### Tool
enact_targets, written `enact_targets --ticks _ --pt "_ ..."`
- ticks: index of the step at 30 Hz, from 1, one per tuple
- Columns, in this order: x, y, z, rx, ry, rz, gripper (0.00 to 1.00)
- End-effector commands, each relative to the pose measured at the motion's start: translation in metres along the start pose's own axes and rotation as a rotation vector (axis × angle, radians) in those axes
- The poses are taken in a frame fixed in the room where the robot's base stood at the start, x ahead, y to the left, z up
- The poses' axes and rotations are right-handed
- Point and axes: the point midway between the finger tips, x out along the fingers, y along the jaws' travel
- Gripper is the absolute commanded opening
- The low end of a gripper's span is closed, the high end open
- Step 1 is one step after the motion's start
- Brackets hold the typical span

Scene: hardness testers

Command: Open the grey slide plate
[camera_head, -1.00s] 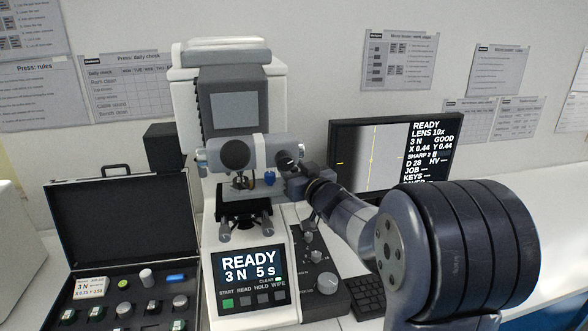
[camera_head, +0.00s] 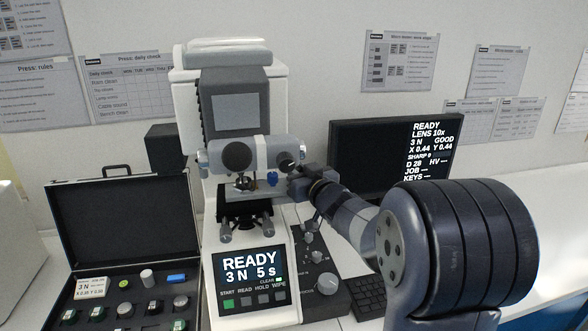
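The white and grey hardness tester (camera_head: 272,75) stands in the middle. Under its head, a light grey slide plate (camera_head: 262,193) lies across the dark stage (camera_head: 238,212), its right end close to my gripper. A small blue piece (camera_head: 272,179) shows at the plate's right part, just left of my fingers. My gripper (camera_head: 284,184) reaches in from the right, at the right side of the stage. Its fingertips are small and dark here. I cannot tell whether they touch the plate or how far apart they are.
An open black case (camera_head: 115,215) with several samples stands at left. The tester's front panel (camera_head: 249,275) reads READY. A monitor (camera_head: 365,165) stands behind my arm, and a knob (camera_head: 327,284) and keyboard (camera_head: 368,297) lie below it. Bench (camera_head: 540,240) is clear at right.

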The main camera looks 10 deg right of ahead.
Motion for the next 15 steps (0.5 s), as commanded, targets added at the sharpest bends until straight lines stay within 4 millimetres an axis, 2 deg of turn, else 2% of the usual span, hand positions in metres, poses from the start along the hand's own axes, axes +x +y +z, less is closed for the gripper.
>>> enact_targets --ticks 15 --pt "-0.027 0.099 -0.003 0.001 -0.004 0.008 0.0"
